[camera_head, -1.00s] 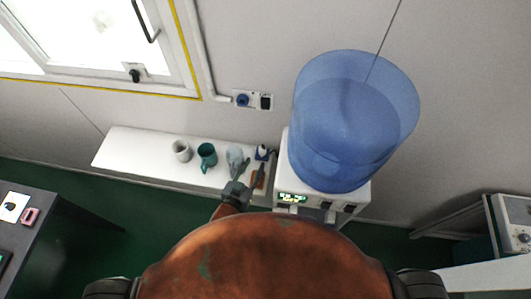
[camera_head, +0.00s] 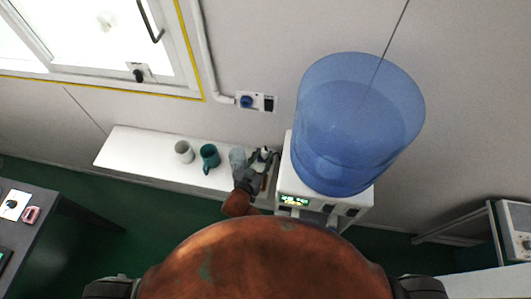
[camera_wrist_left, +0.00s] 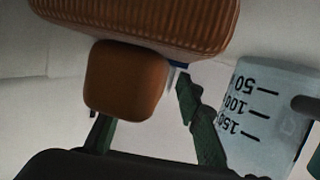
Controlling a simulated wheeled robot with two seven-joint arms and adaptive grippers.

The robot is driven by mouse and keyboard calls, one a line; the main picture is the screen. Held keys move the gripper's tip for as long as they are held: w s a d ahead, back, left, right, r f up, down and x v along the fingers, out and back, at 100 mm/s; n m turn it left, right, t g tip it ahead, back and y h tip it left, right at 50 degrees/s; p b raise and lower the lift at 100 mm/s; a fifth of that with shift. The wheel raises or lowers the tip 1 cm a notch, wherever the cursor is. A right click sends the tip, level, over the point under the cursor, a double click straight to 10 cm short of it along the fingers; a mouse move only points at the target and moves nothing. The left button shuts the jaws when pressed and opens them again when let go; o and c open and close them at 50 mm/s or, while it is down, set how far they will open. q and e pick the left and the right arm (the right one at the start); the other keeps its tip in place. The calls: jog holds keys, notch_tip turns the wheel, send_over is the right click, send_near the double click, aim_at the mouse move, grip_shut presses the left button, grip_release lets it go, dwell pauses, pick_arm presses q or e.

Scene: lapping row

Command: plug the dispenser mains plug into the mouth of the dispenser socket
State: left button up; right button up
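The blue round socket (camera_head: 246,101) is on the wall plate left of the water dispenser (camera_head: 292,180), with its mouth facing out. A small white and dark-blue thing (camera_head: 263,153), which may be the mains plug, is on the white shelf left of the dispenser, partly hidden by my gripper. My left gripper (camera_head: 261,166) is over the shelf beside it. In the left wrist view its green fingers (camera_wrist_left: 148,108) stand apart, with a brown block (camera_wrist_left: 126,80) covering part of the space between. A blue and white bit (camera_wrist_left: 178,72) shows behind the block. My right gripper is out of view.
A beaker (camera_head: 237,160), a teal mug (camera_head: 209,157) and a grey mug (camera_head: 184,151) stand left of my gripper on the shelf (camera_head: 135,152). The beaker also shows close to the right finger in the left wrist view (camera_wrist_left: 262,105). A black outlet (camera_head: 268,103) adjoins the socket.

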pick_arm(q)
grip_shut()
jog(key=shift+r, duration=0.15)
